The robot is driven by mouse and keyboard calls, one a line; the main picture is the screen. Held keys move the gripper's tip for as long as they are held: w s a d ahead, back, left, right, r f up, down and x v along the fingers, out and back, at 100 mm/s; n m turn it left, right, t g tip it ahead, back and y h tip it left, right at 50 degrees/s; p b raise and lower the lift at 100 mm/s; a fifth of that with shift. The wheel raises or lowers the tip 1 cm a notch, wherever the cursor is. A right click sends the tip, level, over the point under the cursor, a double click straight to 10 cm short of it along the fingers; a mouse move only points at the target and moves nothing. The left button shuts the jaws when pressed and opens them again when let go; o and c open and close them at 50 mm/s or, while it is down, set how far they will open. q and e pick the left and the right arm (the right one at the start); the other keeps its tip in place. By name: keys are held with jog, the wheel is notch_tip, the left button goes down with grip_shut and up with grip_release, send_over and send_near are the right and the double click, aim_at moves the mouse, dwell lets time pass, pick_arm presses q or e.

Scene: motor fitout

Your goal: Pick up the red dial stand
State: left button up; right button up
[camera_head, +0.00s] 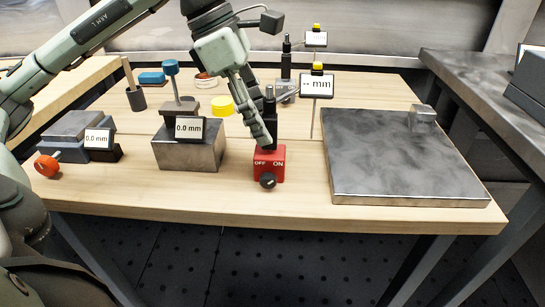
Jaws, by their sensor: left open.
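The red dial stand stands upright near the table's front edge, with a red magnetic base (268,160) marked OFF and ON, a black knob in front and a black post above. A small display (317,86) with a yellow cap appears to hang from its arm, to the right of the post. My left gripper (262,128) reaches down from above, open, with its fingers at the post just above the base. The fingers overlap the post in the picture, so I cannot tell whether they touch it. My right gripper is out of view.
A grey surface plate (390,160) fills the table's right side. To the left are a metal block (188,154) with a 0.0 mm display and a vise-like device (75,132) with an orange knob. A second, grey dial stand (286,72) and a yellow cylinder (222,106) stand behind.

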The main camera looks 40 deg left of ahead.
aim_at(272, 133)
pick_arm(q)
jog(key=shift+x, duration=1.9)
jog(key=shift+w, duration=0.1)
grip_shut()
jog(key=shift+r, duration=0.2)
